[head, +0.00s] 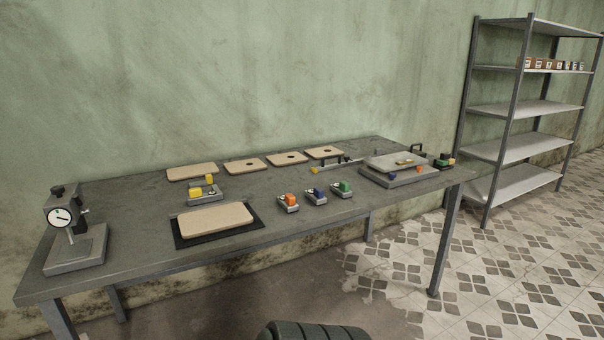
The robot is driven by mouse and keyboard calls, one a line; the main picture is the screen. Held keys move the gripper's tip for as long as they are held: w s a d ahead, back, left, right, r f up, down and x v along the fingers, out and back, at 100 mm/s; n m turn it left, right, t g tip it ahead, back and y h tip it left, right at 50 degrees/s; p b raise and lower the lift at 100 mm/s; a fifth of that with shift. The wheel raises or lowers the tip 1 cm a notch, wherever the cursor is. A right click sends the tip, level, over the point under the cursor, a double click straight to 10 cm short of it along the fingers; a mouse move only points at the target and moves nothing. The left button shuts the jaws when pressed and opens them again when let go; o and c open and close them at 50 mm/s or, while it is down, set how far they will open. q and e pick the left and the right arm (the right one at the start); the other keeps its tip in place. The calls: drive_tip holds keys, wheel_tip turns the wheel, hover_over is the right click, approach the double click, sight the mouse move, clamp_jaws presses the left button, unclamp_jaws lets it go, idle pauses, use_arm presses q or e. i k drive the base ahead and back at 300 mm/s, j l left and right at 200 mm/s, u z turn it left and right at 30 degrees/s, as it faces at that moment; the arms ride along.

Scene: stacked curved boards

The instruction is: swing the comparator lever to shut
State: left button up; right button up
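A long thin lever (340,163) with a yellow knob (315,170) at its left end lies low over the right part of the table. Its right end reaches toward a grey plate-like device (400,176) with a raised lighter top plate (396,161). The lever stands out to the left of this device. Small yellow and orange parts sit on the device. A dial gauge on a stand (62,216) stands at the table's left end. I cannot tell which of the two is the comparator. Neither of my grippers is in view.
A grey table (150,262) runs along the green wall. Several tan boards (192,171) lie along its back; one board (215,218) lies on a black mat (180,236). Small blocks with orange (290,200), blue (317,194) and green (343,187) tops stand in front. Metal shelves (520,110) stand right.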

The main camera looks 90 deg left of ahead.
sight(84, 211)
drive_tip(key=u, duration=2.35)
drive_tip(key=k+j+u, duration=0.1)
drive_tip(key=u, duration=0.35)
drive_tip(key=j+u, duration=0.15)
drive_tip(key=u, duration=0.3)
drive_tip(key=j+u, duration=0.15)
drive_tip(key=u, duration=0.3)
drive_tip(key=j+u, duration=0.1)
drive_tip(key=j, duration=0.25)
